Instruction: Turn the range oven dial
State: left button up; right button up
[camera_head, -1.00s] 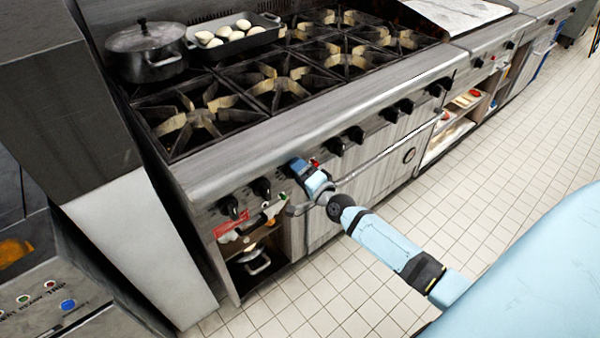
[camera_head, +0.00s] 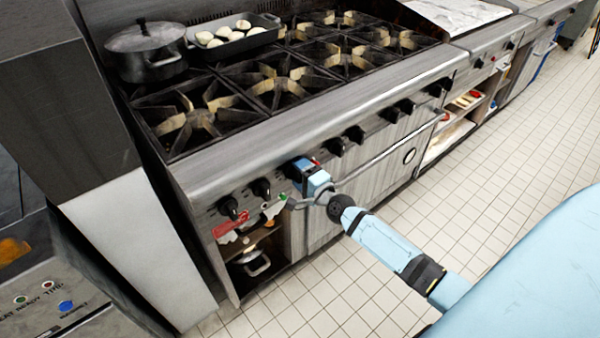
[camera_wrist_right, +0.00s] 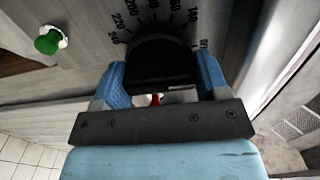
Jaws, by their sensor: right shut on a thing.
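The range (camera_head: 270,140) has a front panel with a row of black knobs. My right gripper (camera_head: 300,168) is at this panel, left of the middle. In the right wrist view, a black dial (camera_wrist_right: 160,62) with temperature numbers around it sits between the two blue fingers of my right gripper (camera_wrist_right: 162,85). The fingers are shut on its two sides. The gripper hides most of this dial in the head view. My left gripper is not in view.
A green indicator (camera_wrist_right: 48,40) is left of the dial, and a red one (camera_wrist_right: 156,99) shows behind the gripper. Black knobs (camera_head: 261,188) sit close by on the left. An oven door handle (camera_head: 385,153) juts out on the right. A lidded pot (camera_head: 146,50) and a tray (camera_head: 236,37) of pale round items stand on the burners.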

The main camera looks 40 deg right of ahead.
jog(key=o, duration=0.9)
jog(key=s, duration=0.9)
jog(key=s+d, duration=0.1)
jog(key=s, duration=0.3)
jog(key=shift+s, duration=0.4)
